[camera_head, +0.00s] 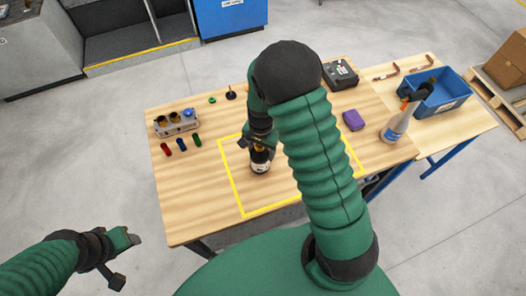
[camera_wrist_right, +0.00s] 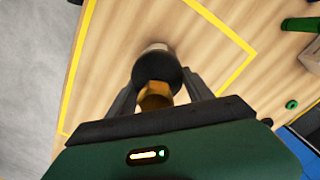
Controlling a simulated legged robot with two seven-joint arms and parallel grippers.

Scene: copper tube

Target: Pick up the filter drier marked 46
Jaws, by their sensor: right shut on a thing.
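A dark filter drier (camera_head: 260,162) with a pale label and brass-coloured fitting is inside the yellow-taped rectangle on the wooden table. Its number is not legible. My right gripper (camera_head: 259,144) reaches down from above and is shut on it. In the right wrist view the drier (camera_wrist_right: 157,72) sits between the two fingers of my right gripper (camera_wrist_right: 157,92), its brass end towards the palm. I cannot tell whether its lower end touches the table. My left gripper (camera_head: 122,258) is away from the table at the lower left; its jaw opening is unclear.
A grey block with fittings (camera_head: 176,124) and small red, blue and green cylinders (camera_head: 181,144) are on the left. My right arm hides the table's middle.

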